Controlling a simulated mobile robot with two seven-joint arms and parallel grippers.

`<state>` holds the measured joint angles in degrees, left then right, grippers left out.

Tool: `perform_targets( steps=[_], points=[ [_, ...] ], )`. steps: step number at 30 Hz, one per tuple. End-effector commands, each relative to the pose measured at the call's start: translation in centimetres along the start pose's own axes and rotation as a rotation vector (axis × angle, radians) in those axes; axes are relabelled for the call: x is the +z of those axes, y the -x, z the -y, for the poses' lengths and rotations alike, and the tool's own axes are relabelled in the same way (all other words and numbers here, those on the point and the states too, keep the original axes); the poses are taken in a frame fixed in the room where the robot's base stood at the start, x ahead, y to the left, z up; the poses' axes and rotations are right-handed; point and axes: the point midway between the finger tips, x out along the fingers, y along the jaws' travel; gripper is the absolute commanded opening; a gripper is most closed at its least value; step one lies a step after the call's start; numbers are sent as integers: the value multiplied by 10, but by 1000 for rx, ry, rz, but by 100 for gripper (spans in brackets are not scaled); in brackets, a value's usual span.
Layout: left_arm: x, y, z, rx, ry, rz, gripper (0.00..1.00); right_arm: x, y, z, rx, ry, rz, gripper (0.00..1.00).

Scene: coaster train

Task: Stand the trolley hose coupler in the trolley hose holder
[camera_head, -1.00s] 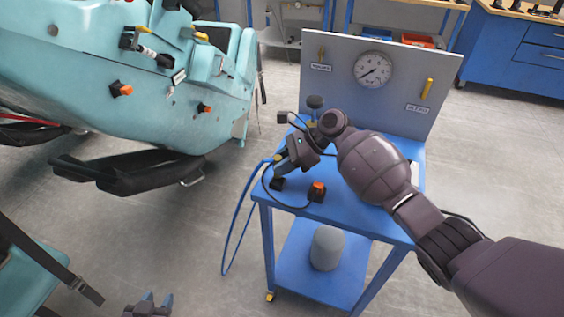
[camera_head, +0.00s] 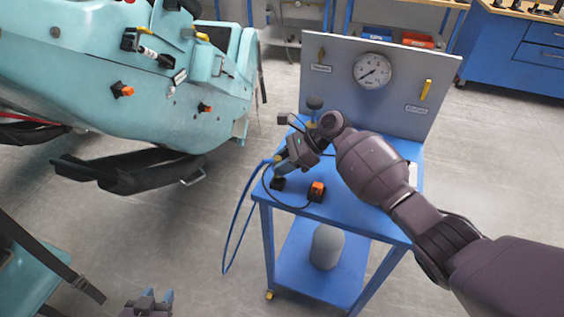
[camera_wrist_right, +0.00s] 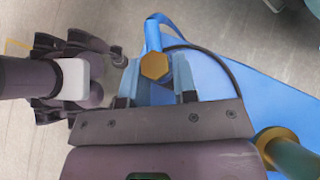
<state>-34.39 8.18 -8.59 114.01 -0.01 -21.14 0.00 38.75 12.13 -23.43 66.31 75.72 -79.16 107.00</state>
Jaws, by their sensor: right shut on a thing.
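The trolley hose coupler, a brass hexagonal fitting (camera_wrist_right: 155,66) on a blue hose (camera_wrist_right: 152,34), sits between the fingers of my right gripper (camera_wrist_right: 160,82). In the head view my right gripper (camera_head: 281,164) is shut on it above the left front part of the blue trolley top (camera_head: 345,208). A small black block (camera_head: 278,184), which looks like the trolley hose holder, is on the trolley just below the gripper. Whether coupler and holder touch is unclear. My left gripper (camera_head: 158,298) is empty at the bottom edge, fingers apart.
An orange-topped black switch box (camera_head: 317,191) with a black cable stands right of the black block. A grey panel with a gauge (camera_head: 372,71) rises at the trolley's back. The hose loops down past the trolley's left side. A teal coaster car (camera_head: 130,80) is at left.

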Motion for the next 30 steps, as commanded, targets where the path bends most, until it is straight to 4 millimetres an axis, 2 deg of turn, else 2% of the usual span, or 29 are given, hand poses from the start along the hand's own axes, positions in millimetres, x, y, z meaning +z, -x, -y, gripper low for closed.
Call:
perform_targets(
  steps=[30],
  points=[
    [-9, 5, 1, 0, 0, -3, 40, 1, 0, 0, 0, 0, 1, 0]
  ],
)
